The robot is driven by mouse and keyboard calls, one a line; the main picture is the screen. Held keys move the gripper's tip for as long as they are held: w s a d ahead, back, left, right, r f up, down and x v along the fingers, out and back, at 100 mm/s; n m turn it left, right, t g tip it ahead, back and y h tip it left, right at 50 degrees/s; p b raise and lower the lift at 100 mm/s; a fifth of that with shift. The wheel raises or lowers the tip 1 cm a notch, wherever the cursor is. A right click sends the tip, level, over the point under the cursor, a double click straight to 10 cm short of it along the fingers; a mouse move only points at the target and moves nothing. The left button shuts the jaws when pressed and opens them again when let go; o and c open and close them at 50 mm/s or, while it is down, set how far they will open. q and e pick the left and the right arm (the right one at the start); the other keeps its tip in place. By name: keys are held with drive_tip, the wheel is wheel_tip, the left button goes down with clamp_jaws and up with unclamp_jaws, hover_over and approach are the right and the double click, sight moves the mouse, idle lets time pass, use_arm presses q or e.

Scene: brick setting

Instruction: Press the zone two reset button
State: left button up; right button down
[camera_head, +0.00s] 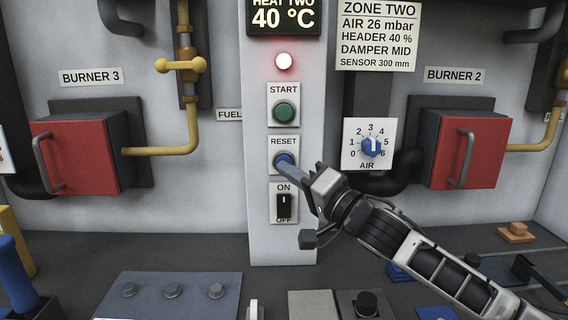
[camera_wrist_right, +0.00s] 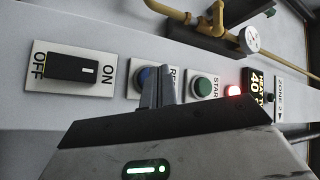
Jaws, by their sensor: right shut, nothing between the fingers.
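The blue reset button (camera_head: 284,158) sits on a white plate marked RESET on the central grey column, below the green start button (camera_head: 285,112) and above the black ON/OFF switch (camera_head: 284,205). My right gripper (camera_head: 288,168) is shut and empty, its fingertips over the lower right part of the reset button. In the right wrist view the closed fingers (camera_wrist_right: 158,88) cover part of the blue button (camera_wrist_right: 146,79). I cannot tell whether the tips touch it. A display above reads HEAT TWO, 40 °C, with a glowing lamp (camera_head: 284,61) under it, red-rimmed. My left gripper is not in view.
Red burner boxes (camera_head: 75,157) and (camera_head: 474,152) with handles stand out from the wall on either side. A blue AIR dial (camera_head: 371,147) is right of the column. Yellow pipes (camera_head: 170,150) run along the wall. Bolted plates (camera_head: 170,294) and a black knob (camera_head: 366,304) lie in front.

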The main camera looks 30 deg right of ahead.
drive_tip(key=shift+w+d, duration=0.2)
drive_tip(key=shift+w, duration=0.1)
drive_tip(key=shift+w+d+p, duration=0.25)
drive_tip(key=shift+w+p, duration=0.15)
drive_tip(key=shift+p, duration=0.15)
idle(0.5)
idle(0.3)
drive_tip(key=shift+s+a+p, duration=0.3)
drive_tip(key=shift+s+a, duration=0.15)
drive_tip(key=shift+s, duration=0.3)
drive_tip(key=s+a, duration=0.1)
drive_tip(key=s+p, duration=0.1)
drive_tip(key=s, duration=0.1)
drive_tip(key=s+a, duration=0.1)
drive_tip(key=shift+s+a, duration=0.15)
drive_tip(key=shift+a, duration=0.15)
idle(0.7)
